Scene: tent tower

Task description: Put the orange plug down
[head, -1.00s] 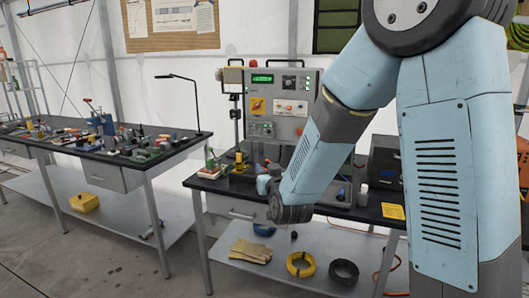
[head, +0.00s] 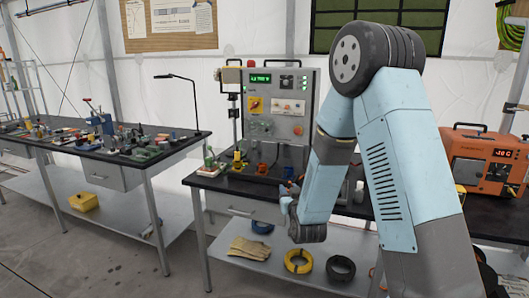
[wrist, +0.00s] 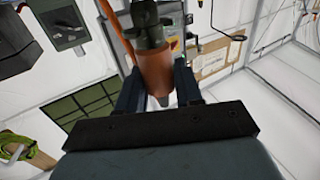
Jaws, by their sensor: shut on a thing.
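The orange plug (wrist: 157,72) is in the wrist view, between the two dark fingers of my gripper (wrist: 158,92). It has an orange round body with a dark grey-green part at its upper end in the picture. My gripper is shut on it. In the head view my gripper (head: 289,198) is at the front edge of the black-topped bench (head: 226,184), in front of the grey control panel (head: 283,105). The plug is too small and covered to make out clearly there.
An orange unit (head: 482,160) with a red display stands at the right. Gloves (head: 249,248), a yellow coil (head: 299,262) and a black coil (head: 340,268) lie on the lower shelf. A cluttered second bench (head: 110,150) stands at the left. Small items stand on the near bench's left part.

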